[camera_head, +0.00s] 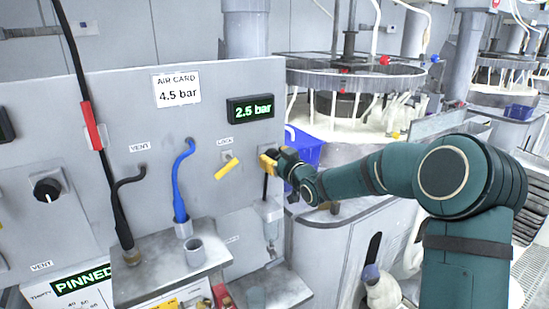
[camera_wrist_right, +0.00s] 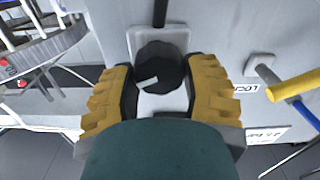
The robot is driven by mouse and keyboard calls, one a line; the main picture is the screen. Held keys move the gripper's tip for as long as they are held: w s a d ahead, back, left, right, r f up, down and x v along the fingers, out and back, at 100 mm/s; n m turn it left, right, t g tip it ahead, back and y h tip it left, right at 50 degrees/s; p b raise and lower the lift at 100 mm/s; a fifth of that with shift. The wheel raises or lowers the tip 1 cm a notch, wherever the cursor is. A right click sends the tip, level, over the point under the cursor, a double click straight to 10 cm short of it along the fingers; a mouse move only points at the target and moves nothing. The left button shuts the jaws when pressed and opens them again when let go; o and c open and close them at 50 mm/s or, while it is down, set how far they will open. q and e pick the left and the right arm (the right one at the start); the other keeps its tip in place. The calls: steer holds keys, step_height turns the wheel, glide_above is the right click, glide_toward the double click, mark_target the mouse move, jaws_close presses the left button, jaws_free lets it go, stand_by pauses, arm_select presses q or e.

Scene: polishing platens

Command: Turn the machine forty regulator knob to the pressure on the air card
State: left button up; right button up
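The air card (camera_head: 177,90) on the grey panel reads 4.5 bar. The display (camera_head: 250,109) to its right reads 2.5 bar. My right gripper (camera_head: 268,160) is at the panel's right side, below the display. In the right wrist view, the black regulator knob (camera_wrist_right: 162,69) sits between the yellow fingers of this gripper (camera_wrist_right: 160,75). In the head view the gripper hides this knob. My left gripper is not in view.
A yellow-handled lock valve (camera_head: 227,168) is just left of the gripper. Another black knob (camera_head: 47,189) is at the far left. A blue hose (camera_head: 180,185) and a black hose rise above a grey ledge (camera_head: 150,270). A blue bin (camera_head: 303,147) stands behind the gripper.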

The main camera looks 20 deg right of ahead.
steer(key=shift+m, duration=0.3)
steer(key=m+b, duration=0.1)
steer(key=m, duration=0.1)
steer(key=shift+d+f+m, duration=0.1)
steer(key=shift+m, duration=0.3)
steer(key=m, duration=0.3)
steer(key=shift+d+m, duration=0.1)
steer(key=shift+m, duration=0.3)
steer(key=m, duration=1)
steer(key=shift+f+p, duration=0.1)
steer(key=shift+p, duration=0.2)
steer(key=shift+m, duration=0.4)
steer(key=o, duration=1.2)
